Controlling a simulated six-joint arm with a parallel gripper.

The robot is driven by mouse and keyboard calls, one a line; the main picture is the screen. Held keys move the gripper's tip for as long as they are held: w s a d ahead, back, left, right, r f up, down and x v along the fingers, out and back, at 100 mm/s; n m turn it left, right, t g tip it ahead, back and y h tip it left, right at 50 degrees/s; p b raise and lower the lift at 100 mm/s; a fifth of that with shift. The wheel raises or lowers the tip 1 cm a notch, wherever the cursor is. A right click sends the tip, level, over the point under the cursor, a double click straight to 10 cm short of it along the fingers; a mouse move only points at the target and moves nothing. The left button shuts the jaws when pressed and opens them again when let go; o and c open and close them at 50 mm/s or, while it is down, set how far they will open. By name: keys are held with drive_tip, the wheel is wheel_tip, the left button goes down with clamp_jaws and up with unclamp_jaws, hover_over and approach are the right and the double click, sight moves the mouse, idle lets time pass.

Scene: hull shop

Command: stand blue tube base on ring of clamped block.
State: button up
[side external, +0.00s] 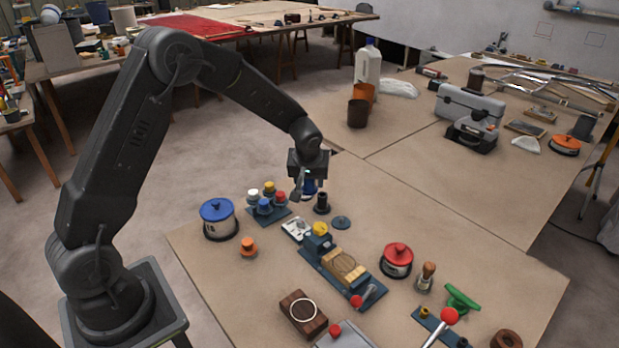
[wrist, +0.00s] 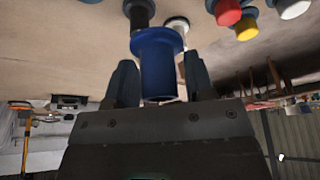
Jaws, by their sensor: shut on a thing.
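My gripper (side external: 309,180) is shut on a blue tube (wrist: 160,72); in the wrist view its wide flange points away from the palm. In the side view the tube (side external: 309,188) is mostly hidden by the fingers and is held above the table, near a dark upright tube (side external: 322,203). A light wooden block (side external: 344,267) sits in a blue vise (side external: 368,284) with a red-knobbed handle, in front and to the right of my gripper. A faint ring outline shows on its top. A separate dark brown block (side external: 297,322) bears a white ring (side external: 303,310).
Blue-based pegs with coloured tops (side external: 267,200) stand left of my gripper. A blue-lidded pot (side external: 217,219), an orange knob (side external: 248,246), a yellow piece (side external: 320,229) and a red-lidded pot (side external: 397,260) stand around the vise.

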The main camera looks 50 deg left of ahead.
hover_over(344, 257)
drive_tip(key=shift+s+d+f, duration=0.4)
drive_tip(key=shift+d, duration=0.05)
drive_tip(key=shift+f, duration=2.8)
drive_tip(key=shift+f, duration=0.6)
drive_tip(key=o, duration=0.6)
drive_tip(key=shift+o, duration=0.2)
